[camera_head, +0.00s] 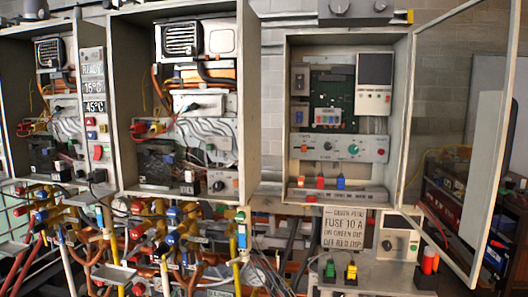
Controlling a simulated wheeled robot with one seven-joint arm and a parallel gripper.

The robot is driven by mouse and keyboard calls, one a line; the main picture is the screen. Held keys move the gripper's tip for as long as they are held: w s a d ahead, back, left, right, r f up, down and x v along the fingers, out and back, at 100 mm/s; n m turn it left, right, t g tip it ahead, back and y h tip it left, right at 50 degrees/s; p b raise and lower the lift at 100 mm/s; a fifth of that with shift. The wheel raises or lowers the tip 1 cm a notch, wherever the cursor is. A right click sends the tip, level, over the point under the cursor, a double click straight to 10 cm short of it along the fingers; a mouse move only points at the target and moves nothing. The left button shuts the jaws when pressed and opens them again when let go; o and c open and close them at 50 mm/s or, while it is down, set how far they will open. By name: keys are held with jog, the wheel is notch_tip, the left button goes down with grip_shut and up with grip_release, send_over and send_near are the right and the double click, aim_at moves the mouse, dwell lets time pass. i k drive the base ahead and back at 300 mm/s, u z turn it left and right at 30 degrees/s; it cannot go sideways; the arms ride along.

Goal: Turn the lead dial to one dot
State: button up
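Several dials show, and I cannot tell which is the lead dial. A grey panel (315,155) in the open right cabinet carries a dark knob (328,146) and a green knob (353,149). A round dark dial (219,186) sits at the lower right inside the middle cabinet. Another dark dial (387,245) is on a pale box below the right cabinet. Dot marks and pointer positions are too small to read. My gripper is not in view.
The right cabinet's glazed door (462,130) stands open to the right. A paper sign (348,229) mentioning a 10 A fuse hangs below that cabinet. Dense pipes, valves and cables fill the lower left. Indicator displays (93,88) stand between the left cabinets.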

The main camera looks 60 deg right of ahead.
aim_at(328, 146)
jog(key=u, duration=0.2)
jog(key=k, duration=0.8)
jog(key=z, duration=1.45)
jog(key=i, duration=0.1)
jog(key=u, duration=0.55)
